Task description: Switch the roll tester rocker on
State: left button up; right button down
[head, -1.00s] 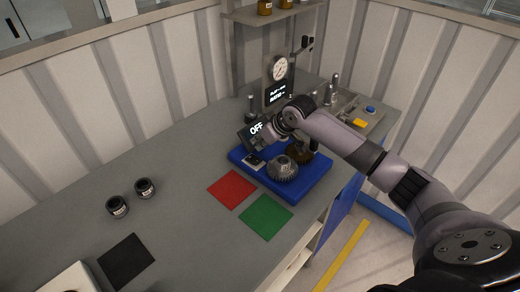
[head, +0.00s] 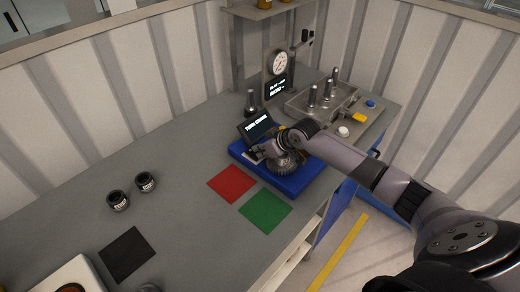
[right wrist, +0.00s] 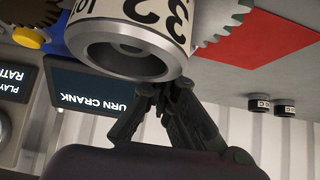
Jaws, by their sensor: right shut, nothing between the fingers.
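The roll tester stands on a blue base (head: 300,184) on the bench, with a toothed gear (head: 286,166) on it. Its tilted screen (head: 257,127) is lit and reads "TURN CRANK"; it shows upside down in the right wrist view (right wrist: 95,92). A small dark and white plate (head: 252,156) sits at the base's left corner; I cannot make out the rocker itself. My right gripper (head: 266,152) is low over the base, between screen and gear. In the right wrist view its fingertips (right wrist: 165,90) are together and empty, close to a numbered metal drum (right wrist: 130,42). My left gripper is out of view.
A red mat (head: 231,183) and a green mat (head: 265,211) lie in front of the base. Two dark jars (head: 146,182) and a black mat (head: 126,254) are further left. A metal tray (head: 296,106) with upright pins stands behind right.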

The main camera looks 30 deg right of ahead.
jog(key=shift+r, duration=0.15)
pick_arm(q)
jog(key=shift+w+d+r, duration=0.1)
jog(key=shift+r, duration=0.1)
pick_arm(e)
jog(key=shift+w+a+r, duration=0.25)
jog(key=shift+w+r, duration=0.05)
jog(key=shift+w, duration=0.4)
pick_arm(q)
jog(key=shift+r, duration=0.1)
pick_arm(e)
jog(key=shift+r, duration=0.1)
